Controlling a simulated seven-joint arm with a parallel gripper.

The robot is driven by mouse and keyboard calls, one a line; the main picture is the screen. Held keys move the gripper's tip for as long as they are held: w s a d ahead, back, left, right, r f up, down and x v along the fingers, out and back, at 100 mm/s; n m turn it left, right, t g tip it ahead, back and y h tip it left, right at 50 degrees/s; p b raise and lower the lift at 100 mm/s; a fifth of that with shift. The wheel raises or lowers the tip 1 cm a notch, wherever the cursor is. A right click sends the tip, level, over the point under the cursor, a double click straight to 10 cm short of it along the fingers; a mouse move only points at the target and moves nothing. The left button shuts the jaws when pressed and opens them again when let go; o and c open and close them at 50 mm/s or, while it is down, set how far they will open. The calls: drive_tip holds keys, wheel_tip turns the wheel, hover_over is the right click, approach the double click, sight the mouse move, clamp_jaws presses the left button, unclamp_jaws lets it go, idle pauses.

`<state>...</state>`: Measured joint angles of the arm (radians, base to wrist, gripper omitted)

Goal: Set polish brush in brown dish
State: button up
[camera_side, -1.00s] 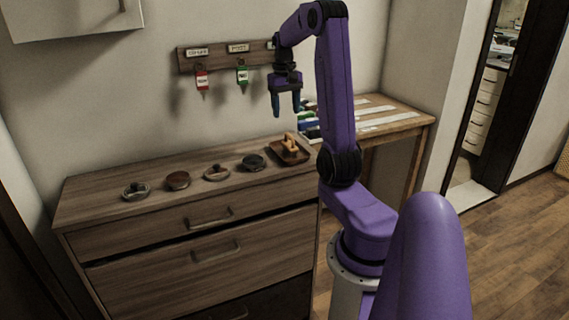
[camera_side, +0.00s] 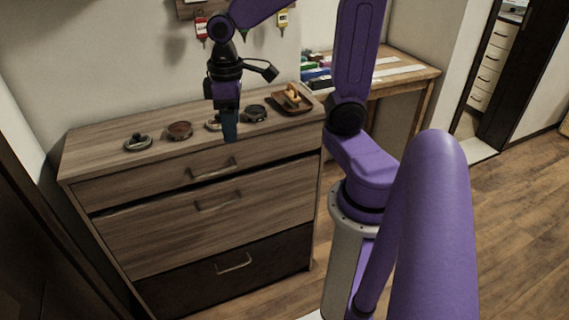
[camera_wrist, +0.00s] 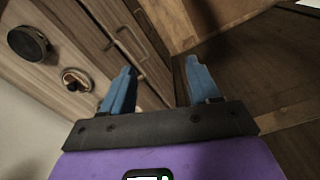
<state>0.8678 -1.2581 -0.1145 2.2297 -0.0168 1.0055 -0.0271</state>
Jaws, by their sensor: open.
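Several small round pieces stand in a row on the dresser top; I cannot tell for sure which is the polish brush. One at the left (camera_side: 138,142) has a dark knob on a grey base. Next to it is a reddish-brown round piece (camera_side: 180,130). A tan piece (camera_side: 211,125) is partly hidden behind my gripper (camera_side: 230,138). A brown square dish (camera_side: 277,103) at the right end holds a light wooden piece (camera_side: 292,95). My gripper points down, open and empty, near the dresser's front edge; its blue fingers (camera_wrist: 158,88) are apart in the wrist view.
A dark round piece (camera_side: 255,113) stands between my gripper and the square dish. Drawer fronts with handles (camera_side: 217,200) lie below the top. A wooden side table (camera_side: 405,80) stands at the right. Key tags (camera_side: 202,28) hang on the wall behind.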

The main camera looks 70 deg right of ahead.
drive_tip(key=s+a+f+n, duration=0.1)
drive_tip(key=s+a+n, duration=0.2)
drive_tip(key=s, duration=0.4)
drive_tip(key=s+a+f+n, duration=0.1)
drive_tip(key=s+a+n, duration=0.2)
drive_tip(key=s, duration=0.4)
drive_tip(key=shift+s+a+f+n, duration=0.3)
drive_tip(key=shift+s+f+n, duration=0.05)
drive_tip(key=shift+n, duration=0.55)
drive_tip(key=shift+o, duration=0.3)
